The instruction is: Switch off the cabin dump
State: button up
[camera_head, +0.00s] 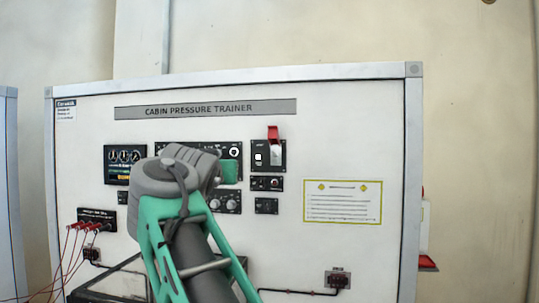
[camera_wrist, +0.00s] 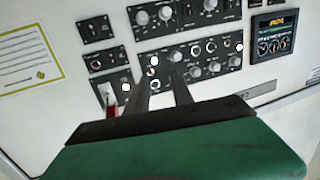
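The upright panel (camera_head: 350,120) is headed CABIN PRESSURE TRAINER. A small black module on it holds a switch with a red guard (camera_head: 273,133), which stands raised, and a pale lever part (camera_head: 276,154) below; a white light (camera_head: 258,157) shows beside it. Its label is too small to read. The wrist view shows the panel inverted, with the red guard (camera_wrist: 112,110) and light (camera_wrist: 126,87) left of my fingers. My gripper (camera_wrist: 163,75) is open and empty, its two dark fingers apart in front of the knob modules. In the head view, my arm mostly hides it.
Several knob and switch modules (camera_head: 227,201) lie around the guarded switch. A gauge display (camera_head: 125,165) is at left, and a yellow-bordered notice (camera_head: 342,201) at right. Red cables (camera_head: 75,240) hang at lower left. The panel between notice and modules is bare.

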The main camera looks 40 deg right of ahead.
aim_at(274, 152)
jog(key=s+d+r+m+g+h, duration=0.35)
jog(key=s+d+r+m, duration=0.2)
jog(key=s+d, duration=0.2)
jog(key=shift+h, duration=0.45)
jog(key=p+x, duration=0.1)
jog(key=x, duration=0.4)
jog(key=p+x, duration=0.1)
jog(key=x, duration=0.1)
jog(key=shift+w+d+f+p, duration=0.1)
jog(key=shift+d+f+p, duration=0.05)
jog(key=shift+f+p, duration=0.2)
jog(key=shift+w+d+f, duration=0.15)
jog(key=shift+d, duration=0.05)
jog(key=shift+c, duration=0.3)
grip_shut()
